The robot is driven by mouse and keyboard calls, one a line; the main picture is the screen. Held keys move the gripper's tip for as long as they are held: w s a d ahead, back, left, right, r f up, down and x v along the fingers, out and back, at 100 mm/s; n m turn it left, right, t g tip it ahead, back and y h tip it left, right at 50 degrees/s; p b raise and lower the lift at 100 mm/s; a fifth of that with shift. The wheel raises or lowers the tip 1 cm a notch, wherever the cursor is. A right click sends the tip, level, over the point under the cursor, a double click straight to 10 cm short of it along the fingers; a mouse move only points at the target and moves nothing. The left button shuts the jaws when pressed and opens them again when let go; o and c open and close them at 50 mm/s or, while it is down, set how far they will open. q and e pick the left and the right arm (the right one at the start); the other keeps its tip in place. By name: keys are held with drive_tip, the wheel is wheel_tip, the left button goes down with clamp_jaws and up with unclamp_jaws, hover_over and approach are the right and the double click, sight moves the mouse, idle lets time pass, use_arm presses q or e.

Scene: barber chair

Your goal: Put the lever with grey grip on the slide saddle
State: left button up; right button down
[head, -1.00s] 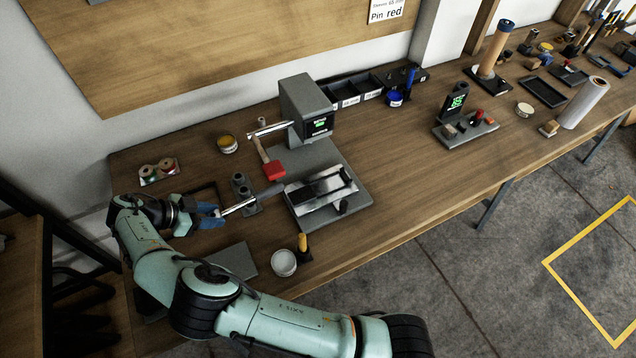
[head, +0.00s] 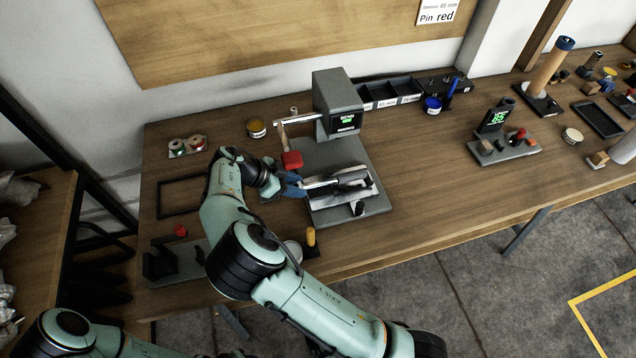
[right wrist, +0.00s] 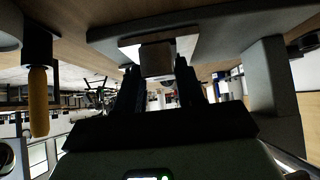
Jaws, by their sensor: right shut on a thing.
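My right gripper (head: 293,188), with blue fingertips, is at the left edge of the grey machine's slide saddle (head: 322,183), a part with bright metal strips. It is shut on the lever with grey grip. The lever can hardly be told from the dark and silver parts of the saddle, and I cannot tell whether it touches or sits on it. In the right wrist view the dark fingers (right wrist: 158,85) stand around a brownish-grey block (right wrist: 157,58), with bright metal on both sides of it. My left gripper is out of view.
The grey machine (head: 338,100) stands behind the saddle, with a red-ended piece (head: 291,160) at its left. A yellow-handled tool (head: 311,236) stands near the front edge. An empty dark frame (head: 180,197) lies left.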

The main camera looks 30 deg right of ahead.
sight(316, 183)
drive_tip(key=d, duration=0.2)
drive_tip(key=shift+s+d+r, duration=0.1)
drive_tip(key=shift+s+d, duration=0.15)
drive_tip(key=shift+d, duration=0.1)
drive_tip(key=d, duration=0.1)
drive_tip(key=s+d, duration=0.1)
drive_tip(key=d, duration=0.1)
drive_tip(key=shift+d, duration=0.3)
drive_tip(key=shift+f, duration=0.6)
drive_tip(key=shift+w+a+f, duration=0.1)
drive_tip(key=shift+a+f, duration=0.05)
drive_tip(key=shift+f, duration=0.25)
drive_tip(key=c, duration=0.7)
unclamp_jaws()
drive_tip(key=shift+r, duration=0.1)
